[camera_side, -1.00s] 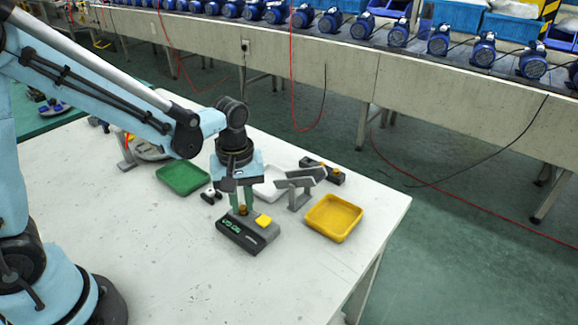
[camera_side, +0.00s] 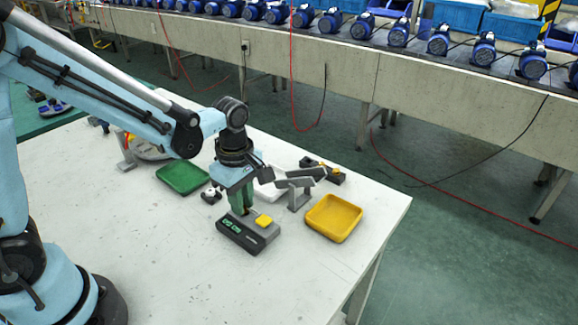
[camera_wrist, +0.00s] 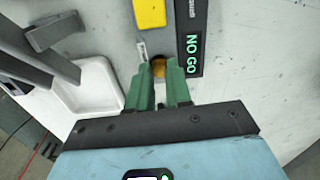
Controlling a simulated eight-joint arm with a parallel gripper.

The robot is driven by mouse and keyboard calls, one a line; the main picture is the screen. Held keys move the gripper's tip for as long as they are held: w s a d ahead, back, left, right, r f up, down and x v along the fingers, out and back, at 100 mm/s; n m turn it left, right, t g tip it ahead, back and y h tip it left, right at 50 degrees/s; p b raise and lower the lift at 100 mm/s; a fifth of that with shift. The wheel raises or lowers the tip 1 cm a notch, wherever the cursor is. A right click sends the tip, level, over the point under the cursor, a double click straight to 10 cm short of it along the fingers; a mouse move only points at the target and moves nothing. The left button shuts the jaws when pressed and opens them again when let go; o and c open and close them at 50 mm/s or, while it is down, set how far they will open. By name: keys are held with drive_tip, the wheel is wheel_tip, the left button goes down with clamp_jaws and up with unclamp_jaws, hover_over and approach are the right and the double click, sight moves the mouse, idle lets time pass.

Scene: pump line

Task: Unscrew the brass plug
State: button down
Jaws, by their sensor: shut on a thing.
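The brass plug (camera_wrist: 159,67) shows in the wrist view as a small round brass top between my green fingertips. It sits at a grey block device with a dark front panel (camera_side: 240,235) and a yellow pad (camera_side: 264,221). The panel's display reads NO GO in the wrist view (camera_wrist: 193,53). My gripper (camera_side: 240,208) points down over the device and is shut on the plug; it also shows in the wrist view (camera_wrist: 160,77). In the side view the fingers hide the plug. How far the plug is seated is hidden.
A yellow tray (camera_side: 333,218) stands right of the device and a green tray (camera_side: 182,179) to the left behind. A grey angled stand (camera_side: 299,190) is close on the right, with a white tray (camera_wrist: 95,88) beside it. The front of the table is clear.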

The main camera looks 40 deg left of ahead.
drive_tip(key=shift+n, duration=0.7)
drive_tip(key=shift+n, duration=1.1)
drive_tip(key=n, duration=0.4)
drive_tip(key=shift+n, duration=0.4)
drive_tip(key=c, duration=1.2)
unclamp_jaws()
drive_tip(key=shift+c, duration=0.2)
drive_tip(key=shift+r, duration=2.25)
